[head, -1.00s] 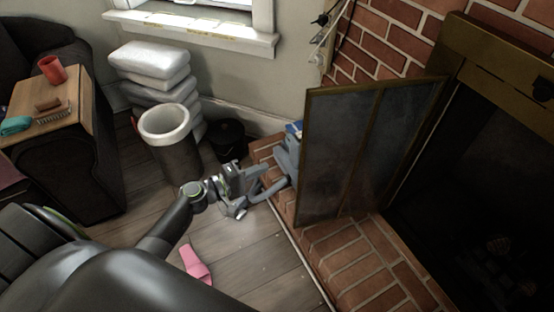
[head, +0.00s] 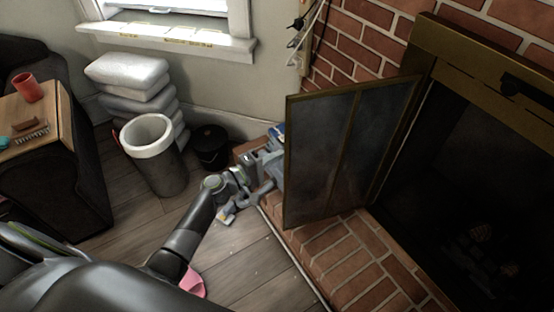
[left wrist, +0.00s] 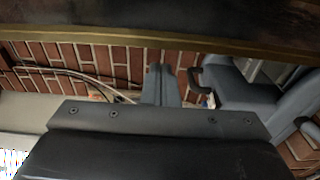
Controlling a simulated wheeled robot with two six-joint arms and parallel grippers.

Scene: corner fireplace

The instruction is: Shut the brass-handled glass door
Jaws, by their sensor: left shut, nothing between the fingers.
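The brass-framed glass door (head: 335,150) stands open, swung out from the fireplace over the brick hearth. Its dark glass has an upright brass bar in the middle. I cannot make out its handle. My left gripper (head: 268,186) is shut and empty, low beside the door's free left edge. Its tip is close to the door and partly hard to tell from the blue-grey thing behind. In the left wrist view the door's brass edge (left wrist: 160,42) runs across the top, beyond the gripper. I cannot tell if they touch. My right gripper is not in view.
The fireplace opening (head: 470,190) is dark, right of the door. The brick hearth (head: 345,250) lies below. A blue-grey thing (left wrist: 250,90) is by the gripper. A pale-rimmed bin (head: 150,150), black bucket (head: 211,145) and stacked bags (head: 130,75) stand left. A pink item (head: 193,282) lies on the floor.

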